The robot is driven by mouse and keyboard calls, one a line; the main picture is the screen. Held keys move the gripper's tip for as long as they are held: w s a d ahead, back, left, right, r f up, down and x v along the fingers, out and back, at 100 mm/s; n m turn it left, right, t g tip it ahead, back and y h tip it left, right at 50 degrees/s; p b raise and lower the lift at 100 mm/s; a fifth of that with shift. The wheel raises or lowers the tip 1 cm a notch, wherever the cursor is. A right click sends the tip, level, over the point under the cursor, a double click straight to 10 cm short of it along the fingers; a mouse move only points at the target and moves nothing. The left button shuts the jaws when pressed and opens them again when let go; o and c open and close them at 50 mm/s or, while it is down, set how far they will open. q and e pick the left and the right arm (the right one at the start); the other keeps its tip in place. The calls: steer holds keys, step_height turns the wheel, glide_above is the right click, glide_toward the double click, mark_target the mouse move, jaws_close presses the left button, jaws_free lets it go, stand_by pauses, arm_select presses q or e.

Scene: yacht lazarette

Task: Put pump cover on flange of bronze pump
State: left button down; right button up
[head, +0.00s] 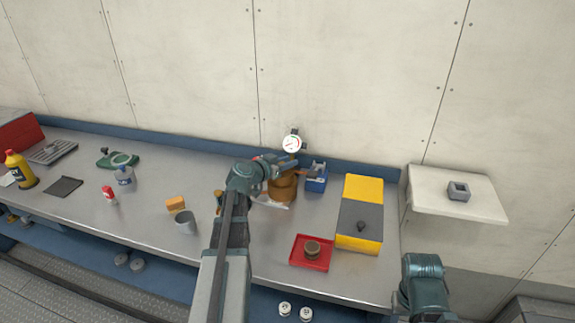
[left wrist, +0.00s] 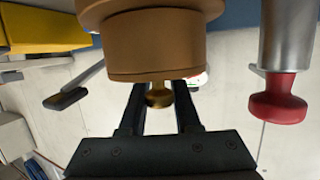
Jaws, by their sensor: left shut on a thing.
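The bronze pump (head: 283,188) stands at the back of the bench, partly hidden by my left arm. My left gripper (head: 283,165) is over its top. In the left wrist view my left gripper (left wrist: 160,108) is shut on the brass knob of the brown pump cover (left wrist: 157,58). The cover lines up with a wider brown round part (left wrist: 148,8) of the pump at the picture's top edge. I cannot tell whether cover and flange touch or a small gap is left. My right gripper is not clearly in view; only part of that arm shows at lower right.
A dial gauge (head: 292,143) and a blue block-like item (head: 316,178) stand close to the pump. A yellow case (head: 363,189) and a red tray (head: 299,263) with a brown round part are to its right. A grey cup (head: 185,223) stands left. A red knob (left wrist: 279,100) shows beside the cover.

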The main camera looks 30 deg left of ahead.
arm_select(q)
steer(key=shift+f, duration=0.1)
steer(key=shift+f, duration=0.15)
steer(key=c, duration=0.6)
jaws_free()
steer(key=shift+r, duration=0.25)
steer(key=p+v, duration=0.3)
steer(key=v, duration=0.9)
steer(key=shift+p, duration=0.3)
